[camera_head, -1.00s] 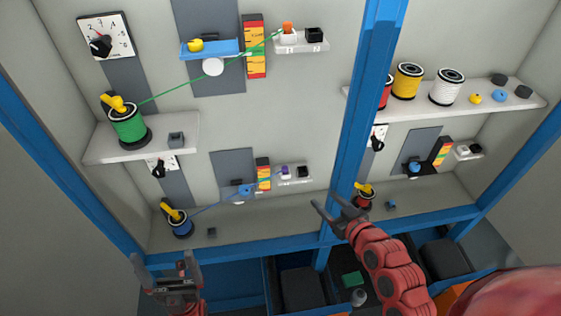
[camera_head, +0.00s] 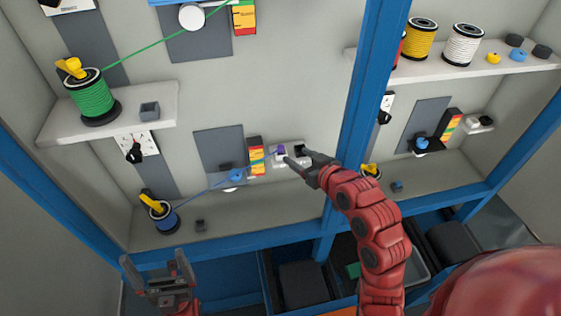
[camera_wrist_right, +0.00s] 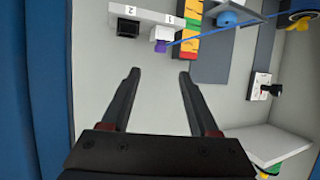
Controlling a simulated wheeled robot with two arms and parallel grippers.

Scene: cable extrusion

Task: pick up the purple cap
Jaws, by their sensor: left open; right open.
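The small purple cap (camera_head: 281,150) sits on a white block on the little shelf marked 1 and 2, in the middle of the head view. In the right wrist view the purple cap (camera_wrist_right: 161,46) hangs at the upper middle, beyond the fingertips. My right gripper (camera_head: 299,160) is open and close to that shelf, just right of the cap. In the right wrist view its open fingers (camera_wrist_right: 160,75) have nothing between them. My left gripper (camera_head: 158,265) is open and empty at the lower left, in front of the blue beam.
A black block (camera_wrist_right: 128,28) stands beside the white block. A blue cable (camera_head: 215,184) runs from the blue spool (camera_head: 162,215) toward the colored gauge (camera_head: 256,158). A blue post (camera_head: 362,110) rises right of the shelf. A green spool (camera_head: 92,97) stands on the left shelf.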

